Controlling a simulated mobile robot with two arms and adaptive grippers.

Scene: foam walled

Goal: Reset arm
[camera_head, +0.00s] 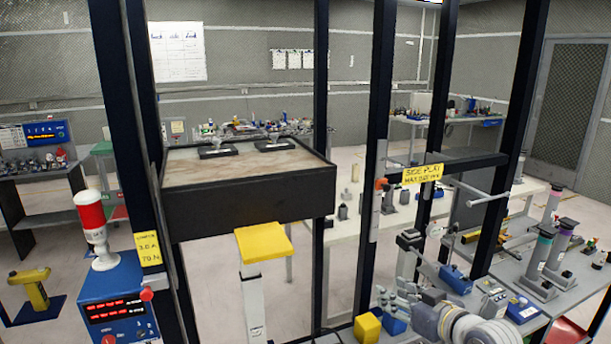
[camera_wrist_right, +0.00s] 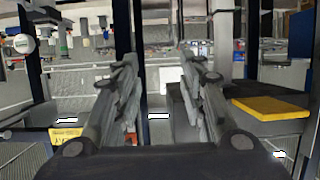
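My right arm comes in at the bottom right of the head view, and its gripper (camera_head: 390,300) points left, in front of the dark frame. In the right wrist view the two fingers of the right gripper (camera_wrist_right: 158,75) stand apart with nothing between them. The view between the fingers shows only the room behind. My left arm and left gripper do not show in either view.
Dark upright posts (camera_head: 380,150) stand close ahead. A black-sided platform (camera_head: 250,205) and a yellow-topped post (camera_head: 263,242) are at the middle. A blue box with a red beacon (camera_head: 90,215) stands left. A cluttered grey bench (camera_head: 555,300) is at right.

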